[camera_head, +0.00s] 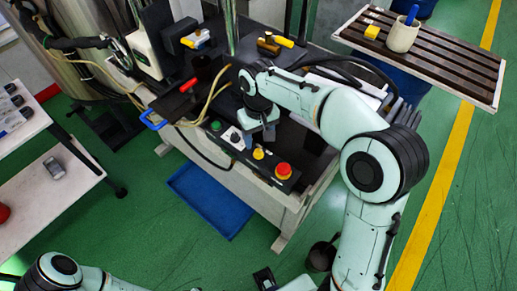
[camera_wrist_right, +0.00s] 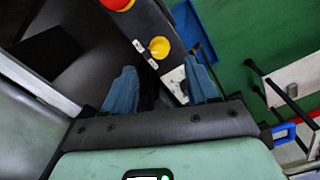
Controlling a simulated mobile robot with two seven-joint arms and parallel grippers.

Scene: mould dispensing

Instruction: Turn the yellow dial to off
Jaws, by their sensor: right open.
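The yellow dial (camera_head: 258,154) sits on the dark control panel (camera_head: 243,149), between the red button (camera_head: 282,170) and a white-plated switch (camera_head: 233,138). It also shows in the right wrist view (camera_wrist_right: 159,47), just beyond my fingertips, with a small pale mark at its left side. I cannot tell its setting. My right gripper (camera_head: 262,136) is over the panel, close to the dial, with nothing between its fingers. In the wrist view its two blue fingers (camera_wrist_right: 160,70) are spread apart, and the dial lies ahead of the gap between them.
A green button (camera_head: 216,125) is at the panel's far left end. Cables and a red-handled tool (camera_head: 188,85) lie behind it. A blue tray (camera_head: 207,198) lies on the floor in front. A slatted table (camera_head: 440,60) holds a cup (camera_head: 402,36) at upper right.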

